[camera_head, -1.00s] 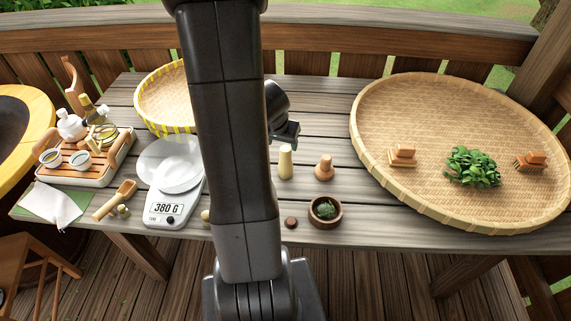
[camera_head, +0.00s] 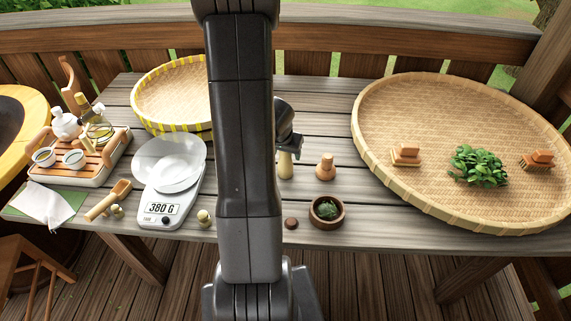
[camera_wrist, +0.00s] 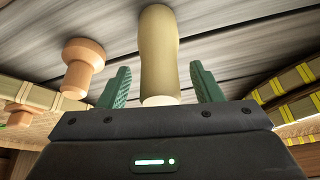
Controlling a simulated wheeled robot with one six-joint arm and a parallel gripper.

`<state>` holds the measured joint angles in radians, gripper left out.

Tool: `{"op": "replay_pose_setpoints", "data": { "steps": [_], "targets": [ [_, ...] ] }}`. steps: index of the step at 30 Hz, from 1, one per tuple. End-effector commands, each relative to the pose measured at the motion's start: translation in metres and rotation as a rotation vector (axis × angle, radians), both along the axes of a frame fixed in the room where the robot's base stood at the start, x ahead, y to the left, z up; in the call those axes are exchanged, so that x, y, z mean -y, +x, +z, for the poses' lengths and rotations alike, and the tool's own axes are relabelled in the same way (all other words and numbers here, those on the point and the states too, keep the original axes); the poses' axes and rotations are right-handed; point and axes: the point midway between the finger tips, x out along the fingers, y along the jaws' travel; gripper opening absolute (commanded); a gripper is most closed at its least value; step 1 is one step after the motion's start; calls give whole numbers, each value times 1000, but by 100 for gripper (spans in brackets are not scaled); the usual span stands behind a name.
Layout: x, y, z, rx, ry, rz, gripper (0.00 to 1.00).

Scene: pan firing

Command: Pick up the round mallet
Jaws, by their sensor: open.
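A pale, smooth wooden cylinder with a rounded shape, which looks to be the round mallet (camera_head: 285,168), stands upright on the table in the head view. In the wrist view the round mallet (camera_wrist: 158,50) shows between the two green fingers of my gripper (camera_wrist: 160,72). The fingers are open, one on each side, with visible gaps to it. In the head view my gripper (camera_head: 289,145) is at the top of the mallet, partly hidden by my arm. A shorter brown knobbed wooden piece (camera_head: 326,167) stands just to the right, and also shows in the wrist view (camera_wrist: 83,66).
A small wooden bowl with green leaves (camera_head: 326,222) and a dark round piece (camera_head: 291,223) lie in front. The large woven tray (camera_head: 390,115) fills the right. A scale (camera_head: 160,209), yellow-rimmed basket (camera_head: 160,124) and tea tray (camera_head: 104,172) stand left. Bare planks lie behind the mallet.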

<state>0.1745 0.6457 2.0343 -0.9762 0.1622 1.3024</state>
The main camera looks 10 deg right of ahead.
Motion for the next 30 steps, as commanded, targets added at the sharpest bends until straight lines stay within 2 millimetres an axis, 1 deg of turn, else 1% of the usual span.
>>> {"op": "replay_pose_setpoints", "data": {
  "steps": [1, 2, 3, 5, 6, 8, 9, 10, 11, 17, 20, 23, 26, 30],
  "targets": [
    [0, 0, 0, 0, 0, 0, 59],
    [0, 0, 0, 0, 0, 0, 55],
    [0, 0, 0, 0, 0, 0, 47],
    [0, 0, 0, 0, 0, 0, 36],
    [0, 0, 0, 0, 0, 0, 28],
    [0, 0, 0, 0, 0, 0, 16],
    [0, 0, 0, 0, 0, 0, 8],
    [0, 0, 1, 0, 0, 0, 2],
    [0, 0, 1, 0, 0, 0, 0],
    [0, 0, 1, 1, -1, 0, 0],
    [0, 0, 4, 1, 0, -1, 0],
    [0, 0, 13, 2, -1, 0, 0],
    [0, 1, 27, 2, 0, 0, 0],
    [0, 1, 50, 3, 0, -1, 0]
  ]
}}
